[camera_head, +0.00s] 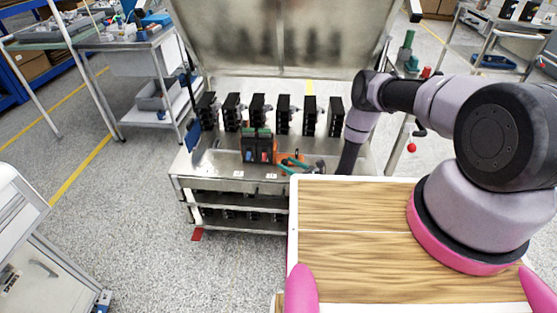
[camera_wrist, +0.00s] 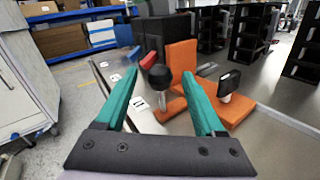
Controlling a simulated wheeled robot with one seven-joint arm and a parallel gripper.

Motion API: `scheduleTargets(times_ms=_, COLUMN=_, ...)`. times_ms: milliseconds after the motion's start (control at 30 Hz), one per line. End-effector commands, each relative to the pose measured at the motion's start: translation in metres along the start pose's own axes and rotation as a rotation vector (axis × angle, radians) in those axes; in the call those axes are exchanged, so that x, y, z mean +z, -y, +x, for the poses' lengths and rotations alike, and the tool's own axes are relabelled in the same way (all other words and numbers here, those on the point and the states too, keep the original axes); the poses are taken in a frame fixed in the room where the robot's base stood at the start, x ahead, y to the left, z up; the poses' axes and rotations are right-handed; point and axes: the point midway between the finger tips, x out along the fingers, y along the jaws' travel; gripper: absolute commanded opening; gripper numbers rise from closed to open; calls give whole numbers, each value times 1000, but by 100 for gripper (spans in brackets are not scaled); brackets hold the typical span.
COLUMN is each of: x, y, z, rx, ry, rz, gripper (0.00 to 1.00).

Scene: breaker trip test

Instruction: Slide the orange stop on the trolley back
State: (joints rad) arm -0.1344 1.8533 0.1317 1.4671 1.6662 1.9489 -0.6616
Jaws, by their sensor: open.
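The orange stop (camera_wrist: 182,60) has an upright plate and low orange feet on the metal trolley top. A black ball knob (camera_wrist: 160,76) on a metal post rises in front of the plate. A black-handled piece (camera_wrist: 229,82) stands on the orange foot at right. My gripper (camera_wrist: 160,78) is open, its teal fingers either side of the knob in the picture; I cannot tell whether they touch it. In the head view, the stop (camera_head: 291,158) is small and partly hidden by my gripper (camera_head: 288,165) on the trolley (camera_head: 186,182).
A dark breaker (camera_head: 257,148) with red and blue parts stands left of the stop. A row of black units (camera_head: 283,115) lines the trolley's back, below a raised metal panel (camera_head: 280,35). A blue shelf (camera_wrist: 75,15) is beyond. Bare metal (camera_wrist: 268,145) lies at right.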

Motion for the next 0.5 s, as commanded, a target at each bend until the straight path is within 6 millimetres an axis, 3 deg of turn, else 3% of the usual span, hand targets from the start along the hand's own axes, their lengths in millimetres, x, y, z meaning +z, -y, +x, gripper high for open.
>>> scheduleTargets(times_ms=200, x=0, y=-1, z=37, rx=4, ry=0, rz=-2, gripper=71)
scheduleTargets(times_ms=500, x=0, y=0, z=52, rx=1, ry=0, rz=0, gripper=71)
